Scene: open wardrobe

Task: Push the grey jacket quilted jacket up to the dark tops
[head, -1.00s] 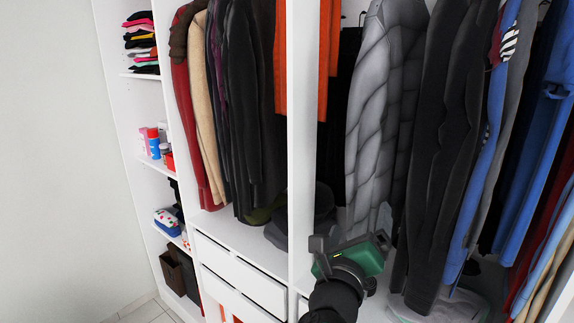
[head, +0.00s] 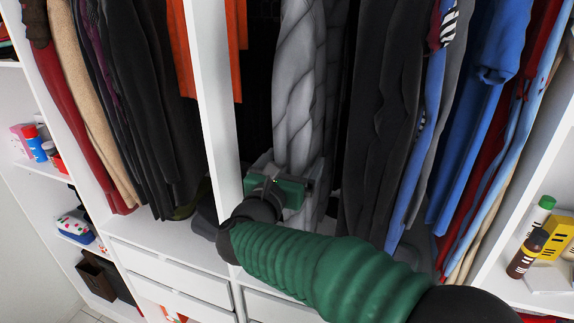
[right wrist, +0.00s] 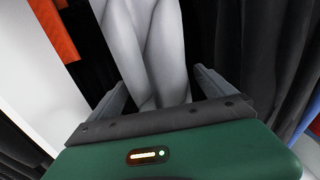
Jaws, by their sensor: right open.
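The grey quilted jacket (head: 300,85) hangs right of the white upright panel in the head view. It fills the middle of the right wrist view (right wrist: 145,45). My right gripper (head: 285,170) is at the jacket's lower part. Its fingers are apart, one on each side of the grey fabric in the right wrist view (right wrist: 160,85); I cannot tell whether they touch it. The dark tops (head: 385,110) hang right of the jacket, with a narrow dark gap and another dark grey garment edge between them. My left gripper is not in view.
The white upright panel (head: 212,90) stands close left of my right gripper, with an orange garment (head: 238,45) beside it. Blue clothes (head: 485,100) hang farther right. White drawers (head: 170,270) are below. A right shelf holds bottles (head: 528,250).

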